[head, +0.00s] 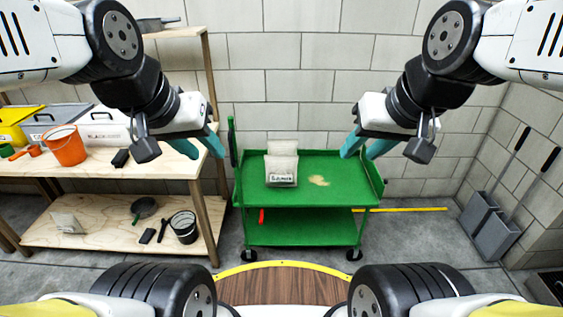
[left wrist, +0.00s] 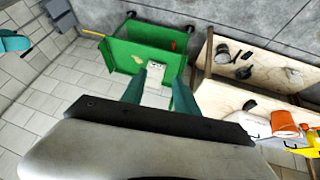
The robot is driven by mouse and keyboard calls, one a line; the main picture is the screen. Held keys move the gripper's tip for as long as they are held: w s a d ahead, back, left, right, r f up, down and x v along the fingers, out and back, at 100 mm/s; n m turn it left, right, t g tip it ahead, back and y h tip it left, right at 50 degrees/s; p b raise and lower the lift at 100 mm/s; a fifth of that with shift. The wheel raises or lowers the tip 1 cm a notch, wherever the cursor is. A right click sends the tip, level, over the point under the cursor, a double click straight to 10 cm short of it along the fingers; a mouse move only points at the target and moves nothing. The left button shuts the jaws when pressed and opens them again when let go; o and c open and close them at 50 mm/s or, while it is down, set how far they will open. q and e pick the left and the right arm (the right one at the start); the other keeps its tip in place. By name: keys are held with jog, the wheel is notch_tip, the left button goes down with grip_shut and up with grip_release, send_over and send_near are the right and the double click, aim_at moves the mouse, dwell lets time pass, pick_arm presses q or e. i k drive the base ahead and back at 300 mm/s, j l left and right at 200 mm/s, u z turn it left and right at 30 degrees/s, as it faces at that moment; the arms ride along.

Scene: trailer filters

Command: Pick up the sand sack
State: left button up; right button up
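A pale beige sack (head: 282,168) with a small dark-lettered label stands upright on the top tray of the green cart (head: 331,165), towards the left of the tray. My left gripper (head: 205,148) is open and empty, up and to the left of the sack. My right gripper (head: 364,148) is also open and empty, up and to the right of it. In the left wrist view my left gripper (left wrist: 166,88) has its teal fingers spread, with the green cart (left wrist: 128,60) beyond.
A wooden shelf unit (head: 98,238) stands left, with an orange bucket (head: 65,147), bins, a black bucket (head: 184,228) and a small bag (head: 67,222). A tan patch (head: 319,180) marks the tray. Shovels (head: 497,236) lean right. Floor before the cart is partly clear.

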aim_at(280, 170)
jog(key=i+l, duration=0.45)
jog(key=i, duration=0.2)
jog(key=i+l, duration=0.5)
jog(key=i, duration=0.2)
jog(key=j+u, duration=0.05)
